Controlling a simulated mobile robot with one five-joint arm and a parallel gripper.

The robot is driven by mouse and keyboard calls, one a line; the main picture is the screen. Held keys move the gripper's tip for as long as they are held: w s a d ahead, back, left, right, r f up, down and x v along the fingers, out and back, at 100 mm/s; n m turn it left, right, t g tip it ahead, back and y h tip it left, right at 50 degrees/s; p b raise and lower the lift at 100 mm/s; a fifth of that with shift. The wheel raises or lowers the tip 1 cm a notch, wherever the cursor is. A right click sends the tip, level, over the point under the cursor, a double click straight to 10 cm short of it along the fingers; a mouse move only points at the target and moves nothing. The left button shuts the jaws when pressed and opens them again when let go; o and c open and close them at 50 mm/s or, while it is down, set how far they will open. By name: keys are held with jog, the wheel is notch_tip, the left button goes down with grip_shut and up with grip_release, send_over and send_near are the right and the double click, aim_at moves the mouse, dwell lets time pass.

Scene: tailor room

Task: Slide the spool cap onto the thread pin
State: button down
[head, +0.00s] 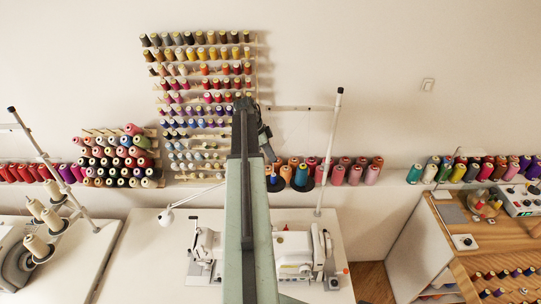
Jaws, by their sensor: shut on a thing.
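My gripper (268,151) shows as a small dark shape just right of the far end of my arm, in front of the wall thread rack. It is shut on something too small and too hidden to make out. The thread stand behind the middle sewing machine has a tall white pole (328,150) and dark round plates, one of them under a teal spool (301,176). I cannot pick out a spool cap or a bare thread pin.
A wall rack (256,80) full of colored spools stands behind my arm. White sewing machines (298,252) sit on the white table (150,250). A second thread stand (48,185) is at left. A wooden workbench (490,238) is at right. Spools line the ledge.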

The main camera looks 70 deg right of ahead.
jog(key=shift+f+b, duration=0.4)
jog(key=shift+f, duration=0.1)
jog(key=shift+f+b, duration=3.55)
jog(key=c, duration=1.2)
grip_release()
jog(key=shift+r, duration=0.1)
jog(key=p+v, duration=0.7)
jog(key=v, duration=0.1)
